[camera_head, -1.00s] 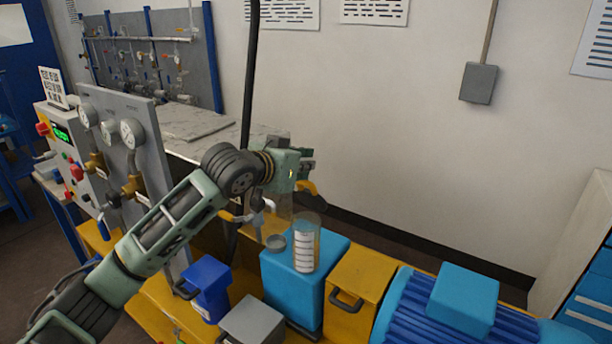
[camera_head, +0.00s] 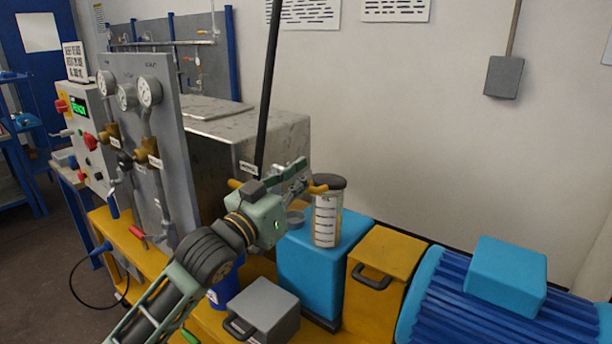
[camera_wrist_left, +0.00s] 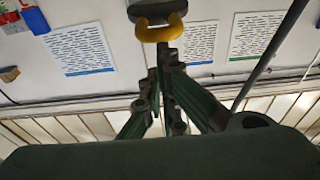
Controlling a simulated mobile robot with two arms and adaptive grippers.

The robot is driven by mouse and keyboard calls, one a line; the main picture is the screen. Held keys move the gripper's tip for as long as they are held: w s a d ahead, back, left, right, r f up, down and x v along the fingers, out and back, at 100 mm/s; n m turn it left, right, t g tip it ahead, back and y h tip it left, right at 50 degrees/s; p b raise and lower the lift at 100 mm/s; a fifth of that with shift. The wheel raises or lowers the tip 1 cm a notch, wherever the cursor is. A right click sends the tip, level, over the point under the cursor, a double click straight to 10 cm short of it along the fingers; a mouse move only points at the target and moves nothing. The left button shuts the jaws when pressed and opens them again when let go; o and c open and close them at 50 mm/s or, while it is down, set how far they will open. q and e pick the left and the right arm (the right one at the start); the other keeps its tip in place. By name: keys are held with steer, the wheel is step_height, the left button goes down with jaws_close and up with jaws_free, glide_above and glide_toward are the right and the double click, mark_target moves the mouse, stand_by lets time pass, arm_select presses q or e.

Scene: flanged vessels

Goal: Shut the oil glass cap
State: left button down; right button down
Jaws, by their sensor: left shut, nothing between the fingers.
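The oil glass (camera_head: 326,225) is a clear cylinder with a marked white scale, upright on a blue block in the head view. Its dark round cap (camera_head: 331,181) lies flat over the glass's top, with a yellow handle (camera_head: 318,188) on its left side. In the left wrist view the dark cap (camera_wrist_left: 158,8) and its yellow loop are at the top, beyond the fingertips. My left gripper (camera_head: 302,174) is shut and empty, just left of the cap. I cannot tell whether it touches the handle. My right gripper is not in view.
The blue block (camera_head: 312,275) stands between a grey box (camera_head: 264,308) and a yellow box (camera_head: 385,260). A small grey round fitting (camera_head: 295,217) is left of the glass. A gauge panel (camera_head: 150,150) and a metal tank (camera_head: 250,135) stand left; a blue motor (camera_head: 475,300) stands right.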

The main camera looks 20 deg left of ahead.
arm_select(q)
steer(key=shift+s+a+f, duration=0.1)
steer(key=shift+s+f, duration=0.15)
steer(key=shift+f, duration=0.5)
steer(key=shift+s+a+f, duration=0.1)
steer(key=shift+s+f, duration=0.1)
steer(key=shift+f, duration=0.55)
